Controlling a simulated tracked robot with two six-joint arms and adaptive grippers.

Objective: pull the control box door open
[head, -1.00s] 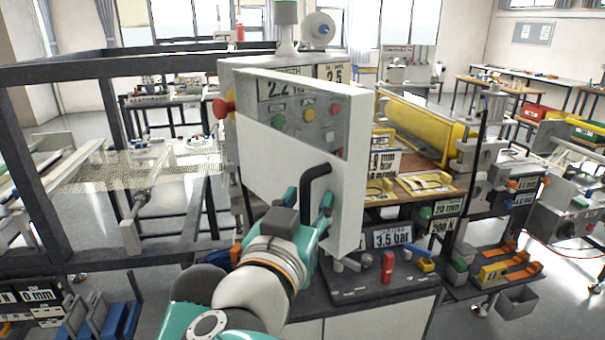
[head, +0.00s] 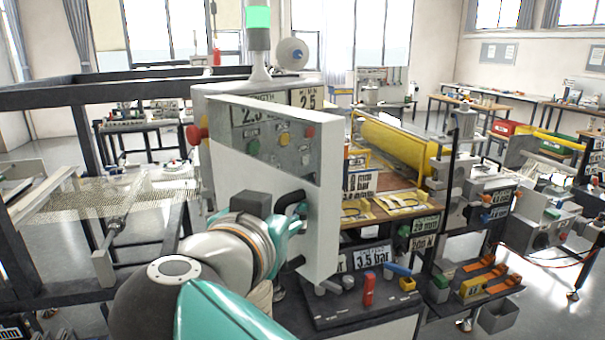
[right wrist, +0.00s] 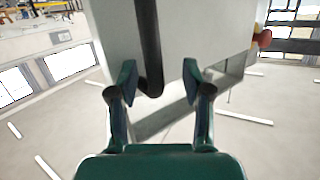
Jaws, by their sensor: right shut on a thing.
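The control box (head: 200,105) stands in the middle of the head view. Its white door (head: 250,180) stands ajar, its right edge out toward me. Buttons and a display show through the door's upper window. A black handle (head: 298,197) sits low near the door's right edge; it also shows in the right wrist view (right wrist: 150,45). My right gripper (head: 291,217) is at the handle, shut on it. In the right wrist view its teal fingers (right wrist: 157,82) lie either side of the handle's end. My arm hides the door's lower left. My left gripper is not in view.
A red knob (head: 194,134) sticks out from the box's left side. A dark bench top (head: 335,312) with small coloured levers lies below the door on the right. A dark frame (head: 85,95) stands at left. Open floor (head: 545,310) shows at far right.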

